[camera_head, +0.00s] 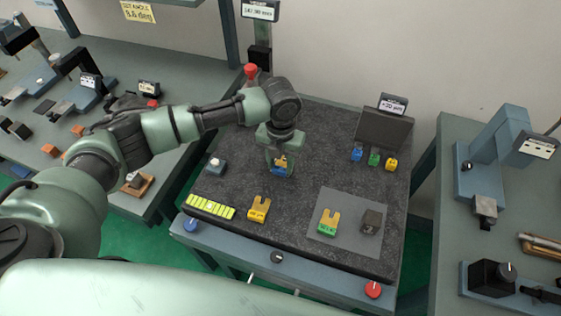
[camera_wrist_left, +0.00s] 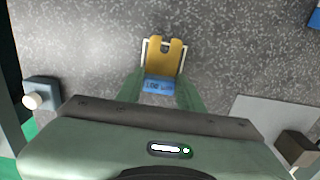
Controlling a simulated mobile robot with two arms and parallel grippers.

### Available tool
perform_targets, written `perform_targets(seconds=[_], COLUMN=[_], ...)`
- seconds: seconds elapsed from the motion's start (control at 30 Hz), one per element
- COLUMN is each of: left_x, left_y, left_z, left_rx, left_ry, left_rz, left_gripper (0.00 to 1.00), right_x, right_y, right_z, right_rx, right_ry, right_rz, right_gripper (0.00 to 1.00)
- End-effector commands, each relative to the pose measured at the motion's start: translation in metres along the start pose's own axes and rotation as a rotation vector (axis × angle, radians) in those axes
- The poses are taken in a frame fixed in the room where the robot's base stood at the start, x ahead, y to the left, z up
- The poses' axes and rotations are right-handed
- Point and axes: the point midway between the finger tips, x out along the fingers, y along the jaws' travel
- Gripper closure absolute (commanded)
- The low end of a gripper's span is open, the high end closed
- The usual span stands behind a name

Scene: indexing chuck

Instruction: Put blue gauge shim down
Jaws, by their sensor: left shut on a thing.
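The blue gauge shim (camera_head: 281,169) has a blue grip end and a yellow forked plate. My left gripper (camera_head: 281,160) is shut on it over the middle of the dark granite plate (camera_head: 240,180). In the left wrist view the shim (camera_wrist_left: 159,85) sits between the green fingers of my left gripper (camera_wrist_left: 160,95), its fork pointing away from the gripper. I cannot tell whether the shim touches the plate. My right gripper is not in view.
A yellow shim (camera_head: 259,208) lies at the front of the plate. A green shim (camera_head: 328,222) and a dark block (camera_head: 371,222) are on a grey mat (camera_head: 350,202). A grey block with a white knob (camera_head: 215,165) stands left. Small coloured pieces (camera_head: 374,159) sit at the back right.

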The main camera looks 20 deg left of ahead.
Motion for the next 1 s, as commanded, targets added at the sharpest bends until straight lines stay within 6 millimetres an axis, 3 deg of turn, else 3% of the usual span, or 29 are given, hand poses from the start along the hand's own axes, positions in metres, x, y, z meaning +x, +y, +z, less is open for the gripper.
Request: perform_targets(seconds=[0.03,0.07,0.1,0.13,0.57,1.0], left_x=[0.003,0.002,0.002,0.002,-0.008,-0.095], left_y=[0.000,0.000,0.000,0.000,0.000,0.000], left_z=[0.000,0.000,0.000,0.000,0.001,0.001], left_rx=[0.000,0.000,0.000,0.000,0.001,0.000], left_ry=[0.001,0.001,0.001,0.001,-0.002,-0.003], left_rz=[0.000,0.000,0.000,0.000,-0.002,-0.001], left_gripper=[1.00,0.54,0.43,0.41,0.41,0.41], right_x=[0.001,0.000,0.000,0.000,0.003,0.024], right_y=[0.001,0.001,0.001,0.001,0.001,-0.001], right_z=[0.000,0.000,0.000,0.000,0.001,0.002], right_rx=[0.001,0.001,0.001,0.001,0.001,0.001], right_ry=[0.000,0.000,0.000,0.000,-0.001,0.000], right_rz=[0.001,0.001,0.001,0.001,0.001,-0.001], right_gripper=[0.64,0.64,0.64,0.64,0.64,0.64])
